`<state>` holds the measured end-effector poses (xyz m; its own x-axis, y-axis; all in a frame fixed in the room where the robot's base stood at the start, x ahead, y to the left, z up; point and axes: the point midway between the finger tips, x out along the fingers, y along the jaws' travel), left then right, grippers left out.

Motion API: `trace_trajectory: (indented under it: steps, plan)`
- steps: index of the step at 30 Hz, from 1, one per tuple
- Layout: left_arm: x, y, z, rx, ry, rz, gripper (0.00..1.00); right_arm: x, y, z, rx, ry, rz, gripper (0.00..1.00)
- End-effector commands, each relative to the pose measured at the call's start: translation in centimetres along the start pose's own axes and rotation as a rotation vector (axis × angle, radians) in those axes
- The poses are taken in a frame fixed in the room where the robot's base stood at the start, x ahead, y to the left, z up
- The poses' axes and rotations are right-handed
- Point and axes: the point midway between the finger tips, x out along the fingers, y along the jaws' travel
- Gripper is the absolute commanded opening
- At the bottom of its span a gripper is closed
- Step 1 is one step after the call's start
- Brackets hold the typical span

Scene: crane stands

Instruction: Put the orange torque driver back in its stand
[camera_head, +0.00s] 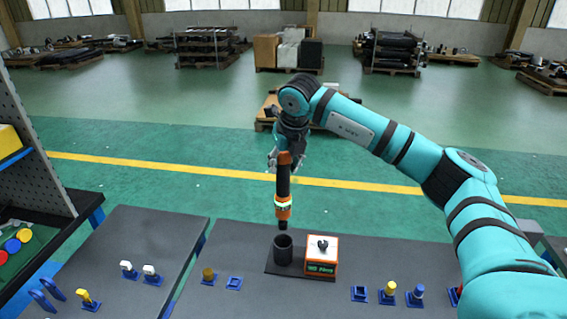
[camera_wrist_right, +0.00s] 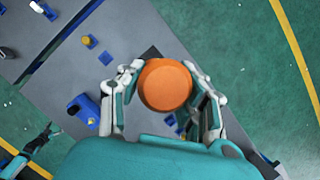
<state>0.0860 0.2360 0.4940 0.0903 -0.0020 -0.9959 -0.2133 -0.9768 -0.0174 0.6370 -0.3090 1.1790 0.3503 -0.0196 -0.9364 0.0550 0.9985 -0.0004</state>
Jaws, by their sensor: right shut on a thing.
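The orange torque driver (camera_head: 283,188) hangs upright, with an orange top, a dark shaft and an orange lower band with a lit green ring. My right gripper (camera_head: 285,158) is shut on its top end. In the right wrist view the driver's round orange cap (camera_wrist_right: 165,85) sits between the fingers and hides the rest of it. The stand is a dark round cup (camera_head: 283,252) on a black base plate. The driver's tip shows just above the cup's rim, apart from it. What looks like my left gripper (camera_wrist_right: 38,143) is small at the lower left of the wrist view, its fingers unclear.
A white and orange box with a green display (camera_head: 322,258) stands right beside the cup. Small yellow and blue pegs (camera_head: 388,290) and blue square holders (camera_head: 234,283) sit along the grey table (camera_head: 225,240). A pegboard shelf (camera_head: 40,130) rises at left.

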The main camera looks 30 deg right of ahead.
Motion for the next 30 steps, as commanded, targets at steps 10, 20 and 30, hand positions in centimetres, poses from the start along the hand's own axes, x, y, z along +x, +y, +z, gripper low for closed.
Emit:
trace_trajectory:
  steps: [10,20,30]
  plan:
    - [2.6,0.2,0.2,-0.001,0.0,0.002,0.85,2.9,0.0,-1.0,0.001,-0.006,0.003,0.0]
    - [3.6,0.2,0.3,-0.001,0.0,0.002,0.85,4.2,0.0,-1.5,0.001,-0.007,0.002,0.0]
    - [3.6,0.2,0.3,-0.001,0.0,0.002,0.85,4.2,0.0,-1.5,0.001,-0.007,0.002,0.0]
